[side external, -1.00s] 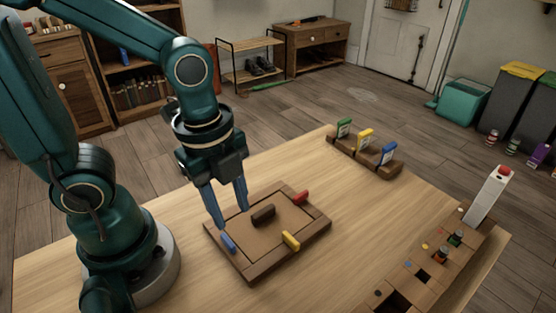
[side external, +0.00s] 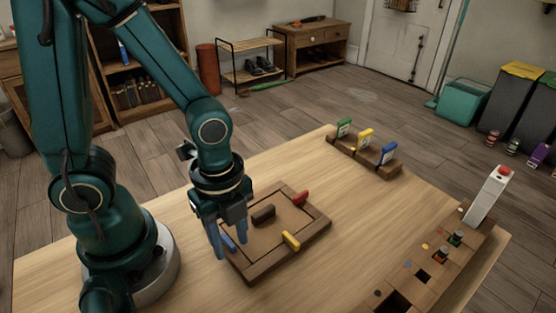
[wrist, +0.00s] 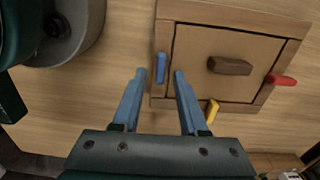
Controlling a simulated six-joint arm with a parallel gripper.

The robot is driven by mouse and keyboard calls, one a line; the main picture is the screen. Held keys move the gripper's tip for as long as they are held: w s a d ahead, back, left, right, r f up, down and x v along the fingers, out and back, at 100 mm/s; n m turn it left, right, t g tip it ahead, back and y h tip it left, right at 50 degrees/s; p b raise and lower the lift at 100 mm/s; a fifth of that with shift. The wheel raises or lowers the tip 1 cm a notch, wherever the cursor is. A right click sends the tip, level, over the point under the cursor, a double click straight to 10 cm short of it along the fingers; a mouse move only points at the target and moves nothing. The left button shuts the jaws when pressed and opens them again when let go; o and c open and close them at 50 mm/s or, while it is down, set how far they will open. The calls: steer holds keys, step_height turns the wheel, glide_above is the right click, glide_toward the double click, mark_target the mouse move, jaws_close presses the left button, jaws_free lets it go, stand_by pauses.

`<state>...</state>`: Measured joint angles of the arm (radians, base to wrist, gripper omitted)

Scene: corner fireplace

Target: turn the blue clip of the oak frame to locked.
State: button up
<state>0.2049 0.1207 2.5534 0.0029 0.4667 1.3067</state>
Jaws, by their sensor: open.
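The oak frame (side external: 262,273) lies flat on the table, with a brown panel and a dark brown handle (side external: 263,215) inside it. The blue clip (wrist: 160,67) sits on the frame's left rail in the wrist view and lies along that rail. In the side view it is partly hidden by my fingers. A yellow clip (side external: 291,240) and a red clip (side external: 300,199) sit on other rails, each lying across its rail in the wrist view. My gripper (wrist: 159,73) is open and empty, pointing down, with the blue clip showing between its two fingertips. I cannot tell whether they touch it.
A wooden rack (side external: 365,158) with green, yellow and blue tags stands at the table's back edge. A wooden block with holes (side external: 430,262) and a white post with a red top (side external: 489,196) are at the right. The table between is clear.

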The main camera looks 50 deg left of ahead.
jaws_close()
steer(key=shift+n, duration=0.3)
steer(key=n, duration=0.4)
steer(key=shift+w, duration=0.2)
steer(key=n, duration=0.4)
steer(key=shift+w+a+n, duration=0.2)
steer(key=shift+n, duration=0.2)
steer(key=n, duration=0.4)
steer(key=shift+w+a+n, duration=0.1)
steer(key=shift+a+n, duration=0.1)
steer(key=shift+n, duration=0.1)
steer(key=shift+a+n, duration=0.15)
steer(key=shift+n, duration=1.85)
